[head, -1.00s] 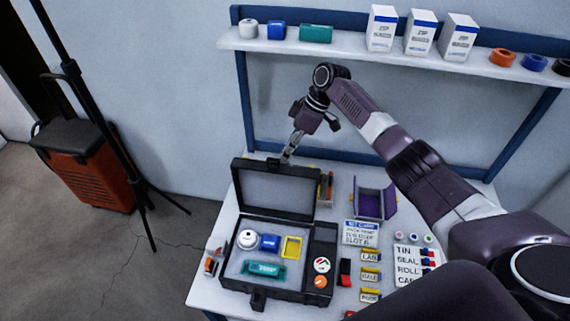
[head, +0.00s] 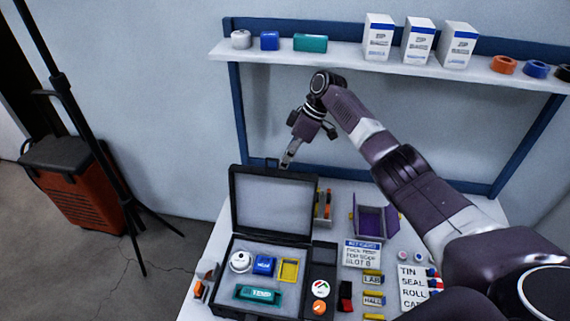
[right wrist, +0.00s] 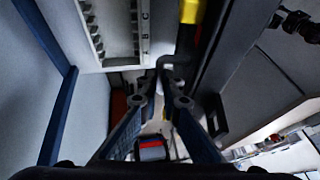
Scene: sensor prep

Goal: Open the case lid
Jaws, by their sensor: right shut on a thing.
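The black case (head: 324,256) stands on the table, its lid (head: 234,203) raised roughly upright at the back, pale lining facing me. In the case lie a white round piece (head: 241,261), a blue block (head: 264,266), a yellow frame (head: 289,270) and a teal TEMP block (head: 258,294). My right gripper (head: 286,161) is at the lid's top edge, beside a small dark tab (head: 272,163), and is shut on the lid. In the right wrist view its fingers (right wrist: 168,70) close together; the exact contact is unclear. My left gripper is out of view.
Right of the case are a purple holder (head: 370,222), a printed kit card (head: 361,253), small labelled boxes (head: 373,278) and a word list (head: 415,284). A shelf (head: 345,64) with boxes and rolls runs behind the lid. A tripod (head: 92,150) stands left.

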